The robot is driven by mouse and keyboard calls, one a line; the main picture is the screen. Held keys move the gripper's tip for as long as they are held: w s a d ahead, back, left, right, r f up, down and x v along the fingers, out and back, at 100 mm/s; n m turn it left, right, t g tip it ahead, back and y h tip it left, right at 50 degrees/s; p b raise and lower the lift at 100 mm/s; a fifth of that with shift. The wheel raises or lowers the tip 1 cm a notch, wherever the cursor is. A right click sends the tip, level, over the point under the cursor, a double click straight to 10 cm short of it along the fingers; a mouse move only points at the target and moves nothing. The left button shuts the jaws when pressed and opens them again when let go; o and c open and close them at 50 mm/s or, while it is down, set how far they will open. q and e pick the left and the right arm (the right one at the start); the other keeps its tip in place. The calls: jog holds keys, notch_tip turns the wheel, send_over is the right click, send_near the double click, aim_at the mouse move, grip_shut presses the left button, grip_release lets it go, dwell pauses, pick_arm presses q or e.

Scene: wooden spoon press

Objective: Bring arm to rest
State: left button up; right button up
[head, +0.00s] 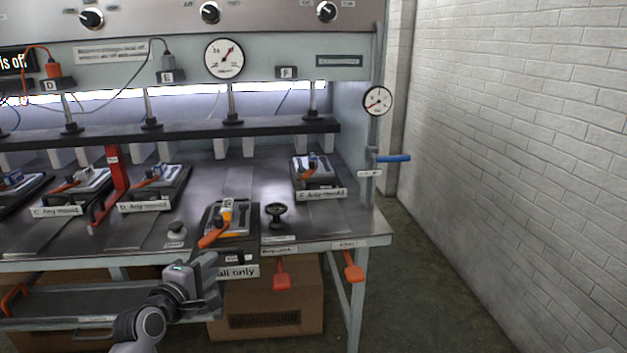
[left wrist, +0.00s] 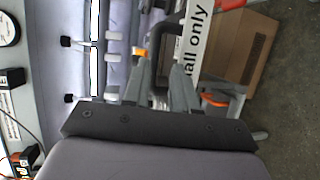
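The same label (left wrist: 195,40) shows just beyond the fingertips. My right gripper is in neither view.
The metal press table (head: 250,172) holds several moulds, including one with an orange handle (head: 213,236). Red (head: 282,277) and orange (head: 353,268) levers hang at its front. A cardboard box (head: 268,305) stands underneath. A brick wall (head: 510,130) is right; floor between is clear.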

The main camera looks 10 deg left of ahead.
pick_arm(q)
jog(key=s+d+f+m+g, duration=0.1)
jog(key=s+d+f+m, duration=0.2)
jog(key=s+f+m, duration=0.3)
jog(key=s+d+f+m+g, duration=0.2)
jog(key=s+f+m, duration=0.5)
jog(key=s, duration=0.7)
jog(key=s+d+f+m+g, duration=0.2)
jog(key=s+d+f+m, duration=0.2)
jog(key=s+f+m, duration=0.2)
jog(key=s+f, duration=0.2)
jog(key=s, duration=0.2)
jog(key=shift+m, duration=0.3)
jog(key=shift+a, duration=0.1)
